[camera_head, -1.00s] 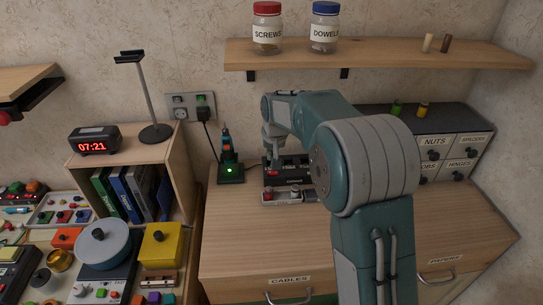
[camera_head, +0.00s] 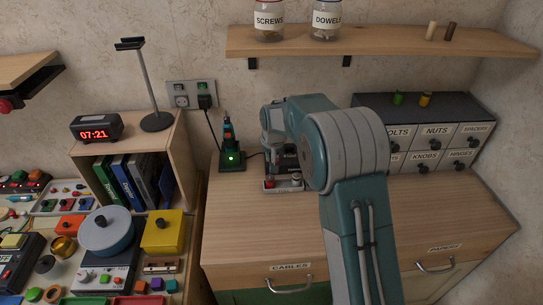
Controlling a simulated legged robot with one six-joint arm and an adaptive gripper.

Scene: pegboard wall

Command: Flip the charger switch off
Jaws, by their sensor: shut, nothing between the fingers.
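A dark charger base (camera_head: 232,166) with a lit green light stands on the bench against the wall, with an orange and black tool upright in it. Its cord runs up to a black plug (camera_head: 205,102) in the right socket of the wall plate (camera_head: 181,101). My gripper (camera_head: 284,163), dark and partly hidden by my arm, is shut and empty. It is to the right of the charger, low over the bench, apart from the switches.
A grey device with a red button (camera_head: 269,183) lies on the bench by my gripper; whether they touch is unclear. A lamp-like stand (camera_head: 155,121) and clock (camera_head: 96,128) top the left bookcase. A drawer cabinet (camera_head: 434,130) stands right, below a shelf (camera_head: 380,41). The front bench is clear.

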